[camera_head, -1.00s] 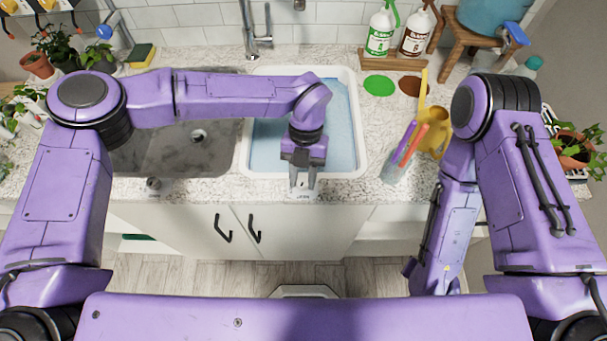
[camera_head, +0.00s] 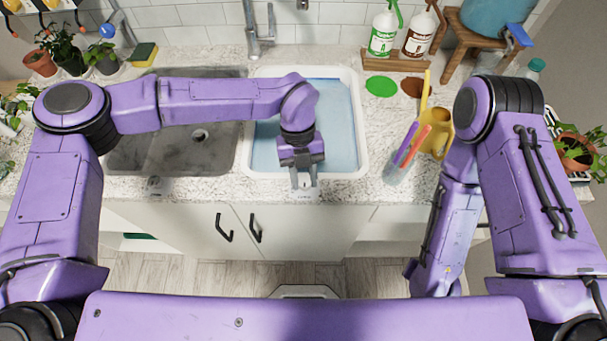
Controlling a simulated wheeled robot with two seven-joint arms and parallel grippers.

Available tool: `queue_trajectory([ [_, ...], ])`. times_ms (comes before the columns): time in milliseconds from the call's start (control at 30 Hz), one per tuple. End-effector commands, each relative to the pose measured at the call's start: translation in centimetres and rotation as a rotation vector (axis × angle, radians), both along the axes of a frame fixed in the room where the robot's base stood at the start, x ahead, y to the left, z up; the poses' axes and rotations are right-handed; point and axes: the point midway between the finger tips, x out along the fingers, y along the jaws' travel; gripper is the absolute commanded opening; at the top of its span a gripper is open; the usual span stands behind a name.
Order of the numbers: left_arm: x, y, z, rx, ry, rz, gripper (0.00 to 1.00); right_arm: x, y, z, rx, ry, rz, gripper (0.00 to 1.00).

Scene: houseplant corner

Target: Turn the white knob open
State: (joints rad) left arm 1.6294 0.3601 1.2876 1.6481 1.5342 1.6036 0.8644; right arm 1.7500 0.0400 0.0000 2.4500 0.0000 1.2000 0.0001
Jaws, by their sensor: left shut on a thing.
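The white knob (camera_head: 306,184) is at the front edge of the counter, below the white basin, and only a small part of it shows. My left gripper (camera_head: 305,180) reaches down over it with its fingers on either side, shut on the knob. The fingers and wrist hide most of the knob, so its angle cannot be read. My right arm is folded down at the right, and its gripper does not show.
A white basin (camera_head: 361,130) with blue inside lies behind the gripper, with a grey sink (camera_head: 150,150) to its left. Cabinet doors (camera_head: 180,228) are below.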

Motion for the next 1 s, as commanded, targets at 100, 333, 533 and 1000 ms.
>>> queue_trajectory([
  [100, 0.0, 0.0, 0.0, -0.001, 0.000, 0.000, 0.02, 0.0, 0.0, 0.0, 0.000, 0.000, 0.000, 0.00],
  [333, 0.0, 0.0, 0.0, 0.000, 0.000, 0.000, 0.57, 0.0, 0.0, 0.0, 0.000, 0.000, 0.000, 0.00],
  [533, 0.0, 0.0, 0.0, 0.000, 0.000, 0.000, 0.57, 0.0, 0.0, 0.0, 0.000, 0.000, 0.000, 0.00],
  [1000, 3.4, 0.8, 8.1, 0.000, -0.003, 0.001, 0.57, 0.0, 0.0, -2.7, 0.000, 0.000, 0.000, 0.00],
])
